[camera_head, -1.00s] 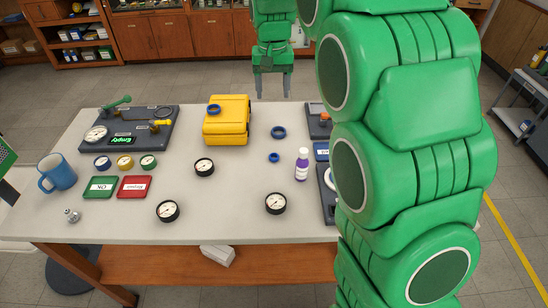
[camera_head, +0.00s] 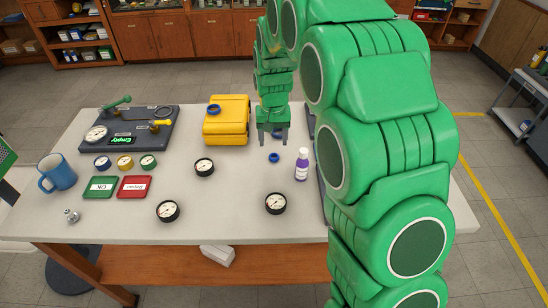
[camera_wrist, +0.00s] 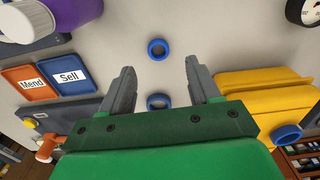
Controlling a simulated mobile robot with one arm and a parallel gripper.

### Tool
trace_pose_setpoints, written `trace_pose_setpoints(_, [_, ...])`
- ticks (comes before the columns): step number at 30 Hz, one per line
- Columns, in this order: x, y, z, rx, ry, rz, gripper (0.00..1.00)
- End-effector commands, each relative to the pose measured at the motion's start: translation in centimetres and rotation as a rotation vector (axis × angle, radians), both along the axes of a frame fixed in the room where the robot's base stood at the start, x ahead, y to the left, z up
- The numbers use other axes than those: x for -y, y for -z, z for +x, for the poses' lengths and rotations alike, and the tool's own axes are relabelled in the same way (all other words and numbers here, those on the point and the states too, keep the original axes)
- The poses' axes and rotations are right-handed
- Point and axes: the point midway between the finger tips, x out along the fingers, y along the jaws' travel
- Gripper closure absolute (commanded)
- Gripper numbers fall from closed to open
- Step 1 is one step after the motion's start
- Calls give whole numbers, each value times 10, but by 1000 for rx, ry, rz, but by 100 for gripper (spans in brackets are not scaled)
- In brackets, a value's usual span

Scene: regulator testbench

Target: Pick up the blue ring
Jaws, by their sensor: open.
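Three loose blue rings are in view. A small ring (camera_head: 274,157) lies flat on the table, and it shows ahead of my fingertips in the wrist view (camera_wrist: 157,57). A second ring (camera_head: 278,135) lies farther back, partly hidden by my gripper; the wrist view shows it between my finger bases (camera_wrist: 158,97). A third ring (camera_head: 214,109) rests on the yellow case (camera_head: 226,130) and also shows in the wrist view (camera_wrist: 287,134). My gripper (camera_head: 272,141) is open and empty, with its fingers spread around the second ring's position in the wrist view (camera_wrist: 160,66).
A purple-and-white bottle (camera_head: 302,165) stands right of the small ring. Black gauges (camera_head: 204,167) lie in front and to the left. A dark test panel (camera_head: 150,137) and blue mug (camera_head: 58,173) are at the left. Blue (camera_wrist: 74,79) and orange labelled plates show in the wrist view.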

Motion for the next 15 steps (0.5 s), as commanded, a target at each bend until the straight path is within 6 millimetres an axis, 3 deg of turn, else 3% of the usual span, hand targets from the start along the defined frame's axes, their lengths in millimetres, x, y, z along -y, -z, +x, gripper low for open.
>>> trace_pose_setpoints(15, [4,50,0,-6,0,-1,38])
